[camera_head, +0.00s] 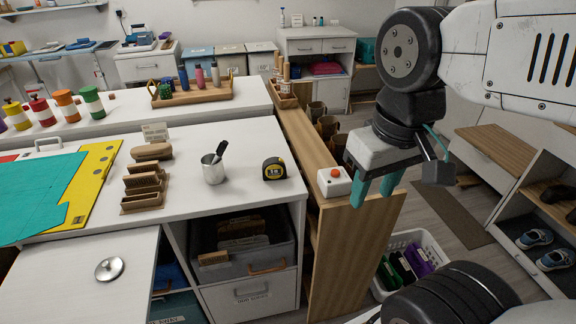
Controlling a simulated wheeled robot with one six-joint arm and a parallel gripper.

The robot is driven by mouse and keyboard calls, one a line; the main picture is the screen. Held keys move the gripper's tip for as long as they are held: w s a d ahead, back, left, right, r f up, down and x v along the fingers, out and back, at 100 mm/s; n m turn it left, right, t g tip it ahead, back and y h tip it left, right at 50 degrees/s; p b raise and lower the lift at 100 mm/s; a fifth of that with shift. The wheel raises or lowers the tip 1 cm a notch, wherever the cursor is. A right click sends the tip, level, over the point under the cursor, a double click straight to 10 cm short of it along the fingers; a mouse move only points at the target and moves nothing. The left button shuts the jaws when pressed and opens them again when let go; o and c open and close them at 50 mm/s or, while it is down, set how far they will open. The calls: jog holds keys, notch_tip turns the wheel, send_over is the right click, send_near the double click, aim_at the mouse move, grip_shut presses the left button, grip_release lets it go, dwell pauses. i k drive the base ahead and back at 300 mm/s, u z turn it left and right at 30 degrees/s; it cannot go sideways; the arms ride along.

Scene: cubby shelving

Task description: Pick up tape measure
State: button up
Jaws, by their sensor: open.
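The tape measure (274,169), black and yellow, stands on the white tabletop (240,195) near its right end. My gripper (375,190) has a pale body and teal fingers pointing down. It is open and empty, to the right of the tape measure and apart from it. It hangs in front of the wooden partition.
A metal cup (213,169) with a dark-handled tool stands left of the tape measure. A white box with an orange button (334,182) rests by the wooden partition (352,240), close to my fingers. A white basket (415,245) lies below.

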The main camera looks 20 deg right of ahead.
aim_at(274, 168)
jog(key=z, duration=2.65)
jog(key=i, duration=1.2)
jog(key=u, duration=3)
